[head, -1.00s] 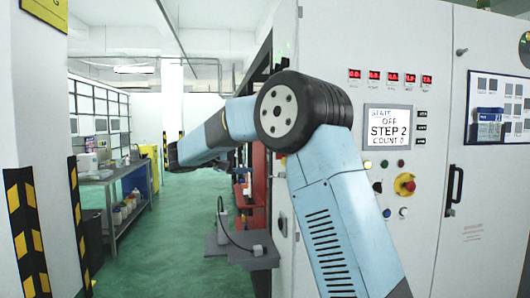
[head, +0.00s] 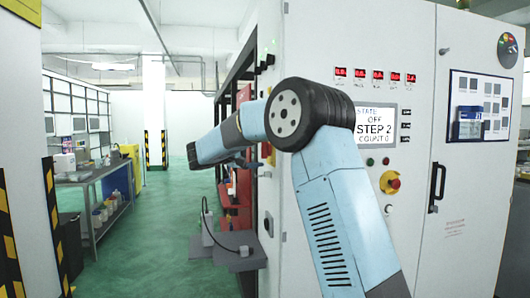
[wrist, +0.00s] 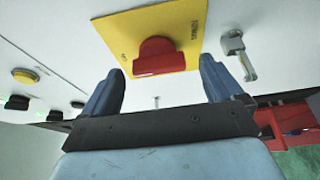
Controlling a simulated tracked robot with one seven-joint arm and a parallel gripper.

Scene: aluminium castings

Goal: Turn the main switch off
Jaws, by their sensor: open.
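The main switch shows in the wrist view as a red handle (wrist: 158,57) on a yellow plate (wrist: 120,35), mounted on a white panel. Lettering runs along the plate's right side. My gripper (wrist: 160,92) is open, with its two blue-grey fingers on either side of the red handle in the picture. A gap shows between the fingers and the handle, and I see no contact.
The white cabinet (head: 335,30) carries a display reading OFF, STEP 2, and a red mushroom button (head: 391,182). A metal latch (wrist: 238,55) sits right of the switch; a yellow button (wrist: 25,75) sits left. A grey shelf (head: 240,250) juts out below my arm. Green floor lies open to the left.

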